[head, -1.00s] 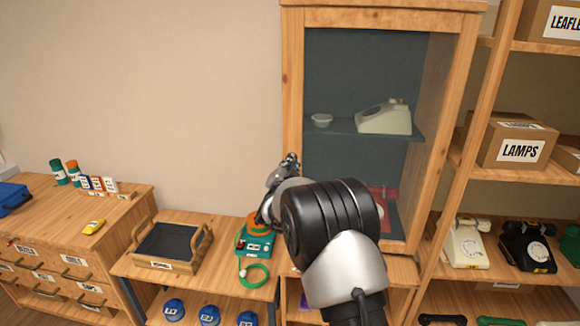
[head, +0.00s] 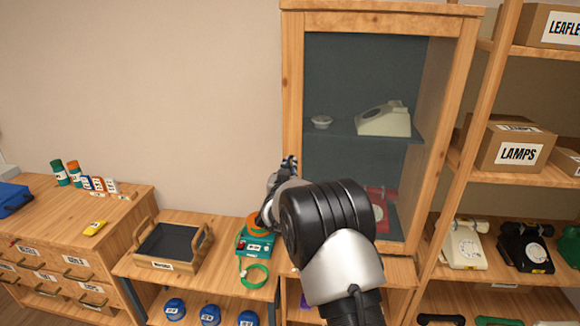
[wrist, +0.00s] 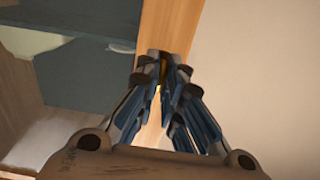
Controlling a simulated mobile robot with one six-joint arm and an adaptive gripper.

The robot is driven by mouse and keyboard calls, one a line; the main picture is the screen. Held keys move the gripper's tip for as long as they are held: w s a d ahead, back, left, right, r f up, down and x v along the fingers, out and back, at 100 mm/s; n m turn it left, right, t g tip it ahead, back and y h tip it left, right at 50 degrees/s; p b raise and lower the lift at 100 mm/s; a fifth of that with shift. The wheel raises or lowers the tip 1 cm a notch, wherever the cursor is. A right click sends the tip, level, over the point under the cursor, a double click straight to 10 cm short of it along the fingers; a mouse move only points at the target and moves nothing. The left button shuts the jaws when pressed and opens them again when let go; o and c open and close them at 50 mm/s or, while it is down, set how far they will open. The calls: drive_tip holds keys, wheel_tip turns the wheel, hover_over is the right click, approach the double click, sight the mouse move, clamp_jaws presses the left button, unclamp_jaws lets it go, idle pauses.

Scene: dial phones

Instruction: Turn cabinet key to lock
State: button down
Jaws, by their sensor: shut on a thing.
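The cabinet (head: 384,8) is a tall wooden case with a glazed front and dark shelves, right of centre in the head view. My gripper (head: 289,163) is at the cabinet's left upright, at mid height. In the wrist view my gripper (wrist: 162,88) is shut at the wooden upright (wrist: 172,25), with a small brass-coloured bit of the key (wrist: 158,89) showing between the fingertips. The rest of the key and its keyhole are hidden by the fingers, so I cannot tell how far the key is turned.
Inside the cabinet are a cream phone (head: 384,119), a small white dish (head: 321,122) and a red phone (head: 380,205). A green device (head: 256,243) and a wooden tray (head: 170,264) stand on the low bench. A shelf with a LAMPS box (head: 518,145) is at the right.

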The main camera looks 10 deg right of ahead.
idle(0.4)
drive_tip(key=c, duration=1.7)
unclamp_jaws()
drive_tip(key=v, duration=1.2)
drive_tip(key=shift+r, duration=0.1)
